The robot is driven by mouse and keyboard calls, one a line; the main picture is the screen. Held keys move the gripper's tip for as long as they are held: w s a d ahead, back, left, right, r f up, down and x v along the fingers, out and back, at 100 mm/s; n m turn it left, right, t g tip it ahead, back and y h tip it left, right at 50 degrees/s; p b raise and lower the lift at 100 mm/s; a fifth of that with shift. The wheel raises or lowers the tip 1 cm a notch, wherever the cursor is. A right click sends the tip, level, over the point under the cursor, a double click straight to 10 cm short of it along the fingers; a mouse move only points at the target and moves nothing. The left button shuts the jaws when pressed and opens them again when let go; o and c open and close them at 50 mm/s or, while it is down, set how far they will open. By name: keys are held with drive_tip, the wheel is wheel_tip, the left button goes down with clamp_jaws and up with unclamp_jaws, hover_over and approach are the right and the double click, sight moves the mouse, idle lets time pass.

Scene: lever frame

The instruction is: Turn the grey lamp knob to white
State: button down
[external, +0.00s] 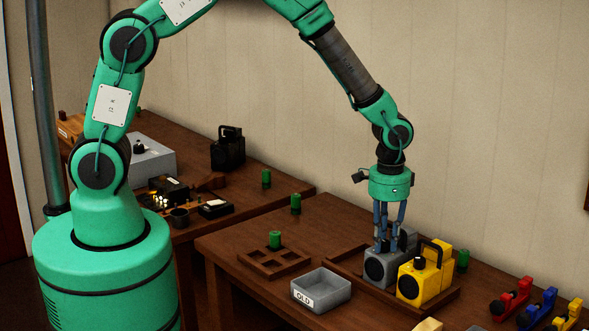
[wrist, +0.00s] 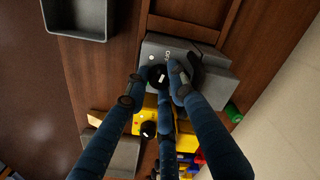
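The grey lamp (external: 376,268) stands in a shallow wooden tray (external: 344,272), beside the yellow lamp (external: 428,278). In the wrist view the grey lamp (wrist: 207,68) shows from above, with a round black knob (wrist: 157,77) carrying a white mark. Small marks are on the grey top by the knob. My gripper (external: 388,240) points down over the grey lamp. Its blue fingers also show in the wrist view (wrist: 157,86), spread on both sides of the knob. A gap shows between the left fingertip and the knob; contact on the right side is unclear.
The yellow lamp stands close on the right. A grey bin marked OLD (external: 320,291) and a wooden rack (external: 272,262) are left of the tray. Red (external: 512,299), blue (external: 540,308) and yellow levers are at far right. A black lamp (external: 228,149) is on the back table.

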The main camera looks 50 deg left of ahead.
sight(385, 242)
drive_tip(key=shift+n, duration=1.5)
drive_tip(key=c, duration=1.8)
unclamp_jaws()
drive_tip(key=shift+o, duration=0.2)
drive_tip(key=shift+r, duration=0.15)
wheel_tip(385, 242, up, 12)
drive_tip(key=shift+o, duration=0.5)
